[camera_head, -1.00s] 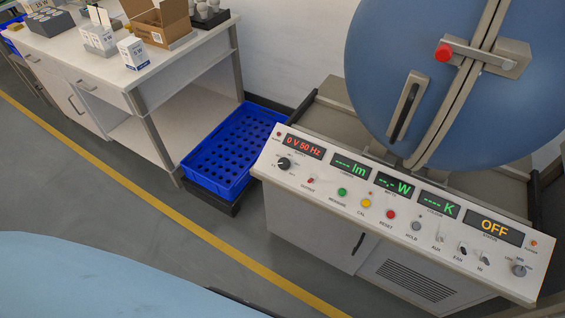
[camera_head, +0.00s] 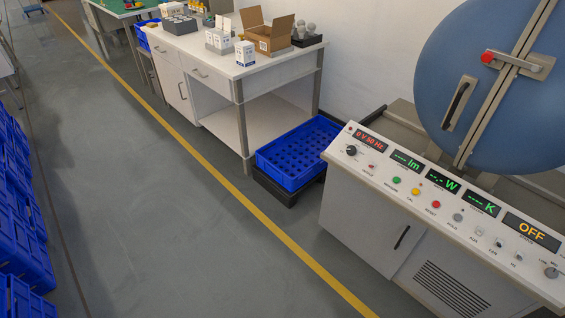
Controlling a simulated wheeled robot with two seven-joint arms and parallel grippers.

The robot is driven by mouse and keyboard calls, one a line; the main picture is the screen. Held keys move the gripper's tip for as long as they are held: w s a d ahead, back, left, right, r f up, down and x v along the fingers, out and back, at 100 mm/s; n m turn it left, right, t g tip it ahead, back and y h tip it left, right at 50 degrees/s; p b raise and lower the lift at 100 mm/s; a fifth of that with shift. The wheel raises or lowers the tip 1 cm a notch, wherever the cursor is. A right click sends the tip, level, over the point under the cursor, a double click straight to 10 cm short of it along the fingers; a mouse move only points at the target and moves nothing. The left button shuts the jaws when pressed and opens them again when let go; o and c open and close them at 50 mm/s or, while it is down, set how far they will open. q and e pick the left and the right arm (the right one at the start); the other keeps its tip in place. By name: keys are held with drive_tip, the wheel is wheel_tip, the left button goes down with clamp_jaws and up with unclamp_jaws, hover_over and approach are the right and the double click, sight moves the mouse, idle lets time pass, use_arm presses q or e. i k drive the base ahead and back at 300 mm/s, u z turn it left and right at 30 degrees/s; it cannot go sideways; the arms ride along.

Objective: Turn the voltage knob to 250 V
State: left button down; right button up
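The voltage knob (camera_head: 351,151) is a small black knob at the left end of the white sloped control panel (camera_head: 400,200). The red display (camera_head: 370,140) above it reads 0 V 50 Hz. Green displays to its right show dashes for lm, W and K, and an amber display (camera_head: 531,231) reads OFF. A silver knob (camera_head: 551,271) sits at the panel's right end. The knob's pointer direction is too small to read. Neither of my grippers shows in the head view.
A blue sphere (camera_head: 480,90) with a red knob stands behind the panel. A blue perforated crate (camera_head: 290,176) sits low left of the console. A white bench (camera_head: 205,58) holds boxes and bulbs. Blue crates (camera_head: 22,205) line the left edge. Grey floor (camera_head: 150,210) is open.

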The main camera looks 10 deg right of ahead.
sight(351, 150)
drive_tip(key=u, duration=0.65)
drive_tip(key=i, duration=1.95)
drive_tip(key=z, duration=1.8)
drive_tip(key=i, duration=0.7)
drive_tip(key=z, duration=0.7)
